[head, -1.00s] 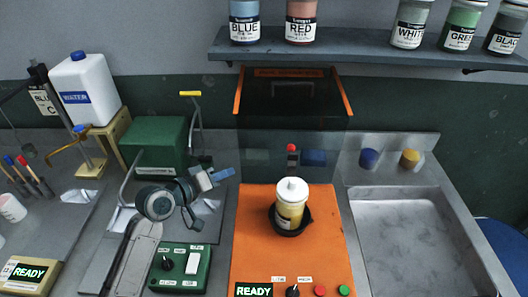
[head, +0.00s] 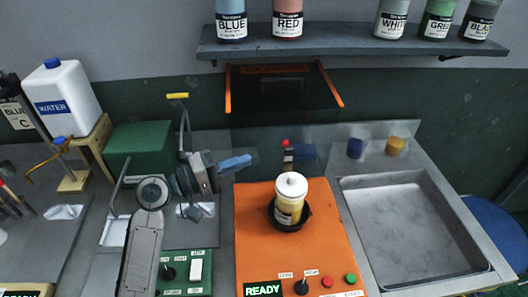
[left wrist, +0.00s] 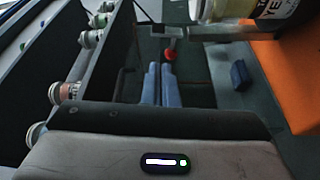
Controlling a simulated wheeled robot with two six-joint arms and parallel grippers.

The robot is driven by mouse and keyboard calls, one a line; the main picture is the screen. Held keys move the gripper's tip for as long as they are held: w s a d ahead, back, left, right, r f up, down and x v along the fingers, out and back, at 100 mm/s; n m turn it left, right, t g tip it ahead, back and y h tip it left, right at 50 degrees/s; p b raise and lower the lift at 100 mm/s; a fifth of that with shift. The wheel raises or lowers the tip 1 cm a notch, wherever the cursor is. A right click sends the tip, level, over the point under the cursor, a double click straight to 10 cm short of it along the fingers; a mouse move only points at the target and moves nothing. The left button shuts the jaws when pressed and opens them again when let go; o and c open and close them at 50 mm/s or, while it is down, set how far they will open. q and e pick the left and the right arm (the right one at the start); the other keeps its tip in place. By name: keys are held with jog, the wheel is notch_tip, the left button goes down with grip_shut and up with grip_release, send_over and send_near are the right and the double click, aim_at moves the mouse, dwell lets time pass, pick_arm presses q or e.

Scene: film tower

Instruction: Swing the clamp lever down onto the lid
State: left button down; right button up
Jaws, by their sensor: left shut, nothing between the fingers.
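A jar of yellow (head: 288,208) with a white lid (head: 291,186) stands upright in a black round holder (head: 290,222) on the orange machine. The clamp lever, with its red knob (head: 286,143), stands up behind the jar, off the lid. My left gripper (head: 246,160) is shut and empty, left of the lever and apart from it in the head view. In the left wrist view its blue fingers (left wrist: 161,85) lie side by side, and the red knob (left wrist: 169,54) shows just past their tips. The jar (left wrist: 275,22) is at the upper right there. My right gripper is not in view.
An orange-edged clear shield (head: 283,95) is raised behind the machine. A green box (head: 138,153) with a yellow-handled lever (head: 178,96) stands left. A sink (head: 410,230) lies right. A shelf (head: 350,42) with several paint jars hangs above.

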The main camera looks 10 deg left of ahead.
pick_arm(q)
jog(key=p+x, duration=0.4)
jog(key=x, duration=0.5)
jog(key=shift+w+d, duration=0.2)
jog(key=shift+d, duration=0.1)
